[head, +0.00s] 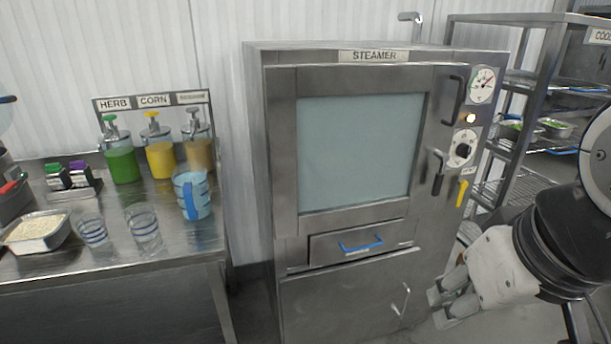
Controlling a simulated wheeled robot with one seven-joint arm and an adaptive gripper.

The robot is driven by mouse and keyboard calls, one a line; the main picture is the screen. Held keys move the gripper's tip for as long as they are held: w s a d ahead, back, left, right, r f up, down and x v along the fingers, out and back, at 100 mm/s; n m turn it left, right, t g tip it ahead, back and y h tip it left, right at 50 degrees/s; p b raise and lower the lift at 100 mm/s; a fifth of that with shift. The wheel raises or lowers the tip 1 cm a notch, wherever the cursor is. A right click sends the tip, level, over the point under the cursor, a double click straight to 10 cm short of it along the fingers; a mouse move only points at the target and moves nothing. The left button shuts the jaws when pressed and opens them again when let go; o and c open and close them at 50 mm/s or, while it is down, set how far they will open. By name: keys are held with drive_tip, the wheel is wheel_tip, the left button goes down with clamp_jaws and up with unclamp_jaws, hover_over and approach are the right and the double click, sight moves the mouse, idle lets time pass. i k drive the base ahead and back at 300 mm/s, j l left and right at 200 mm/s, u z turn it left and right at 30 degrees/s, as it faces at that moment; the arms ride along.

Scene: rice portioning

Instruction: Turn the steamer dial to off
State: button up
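The steamer (378,242) is a tall steel cabinet with a closed windowed door, in the middle of the head view. Its dial (463,149) is a black knob on a round white plate, on the right side of the front. The dial's markings are too small to read. A small lamp (471,118) above the dial glows warm. A round gauge (482,85) with a red needle sits above the lamp. My gripper (437,309) is at the lower right, below the dial and well apart from it. Its two fingers are spread with a gap between them, and it holds nothing.
A black door handle (453,100), a lever (438,172) and a yellow handle (462,192) stick out near the dial. A wire rack (520,141) with trays stands to the right. A steel counter (180,245) with dispensers, a jug and glasses is at the left.

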sight(463, 150)
drive_tip(key=i+j+z, duration=0.15)
drive_tip(key=j+z, duration=0.15)
drive_tip(key=j, duration=0.75)
drive_tip(key=j+z, duration=0.25)
drive_tip(key=j, duration=0.8)
drive_tip(key=i+l+z, duration=0.1)
drive_tip(key=i, duration=0.25)
drive_tip(key=i+l+z, duration=0.1)
drive_tip(key=i+l, duration=0.15)
drive_tip(key=i, duration=0.15)
drive_tip(key=i+l+z, duration=0.1)
drive_tip(key=i, duration=0.3)
